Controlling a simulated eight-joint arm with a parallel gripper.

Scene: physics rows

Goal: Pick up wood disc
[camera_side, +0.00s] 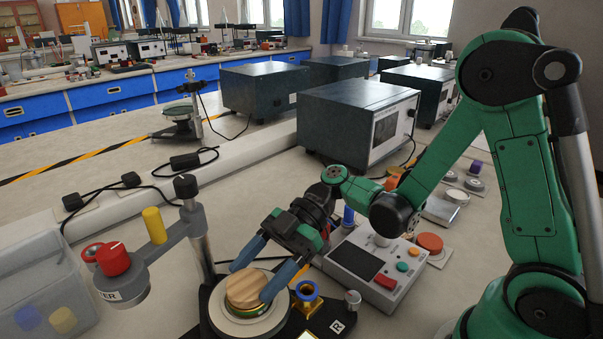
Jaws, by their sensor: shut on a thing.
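The wood disc (243,287) is light brown with visible grain. It is over the round pale plate (219,322) of a dark stand at the bottom centre. A green and gold rim shows just under the disc. My gripper (258,277) reaches down from the right, with one blue finger at the disc's far left side and the other at its right side. The fingers are shut on the disc. I cannot tell whether the disc touches what is beneath it.
A grey post with a red-knobbed head (113,259) and a yellow cylinder (154,225) stands left of the disc. A translucent bin (40,290) is at the left.

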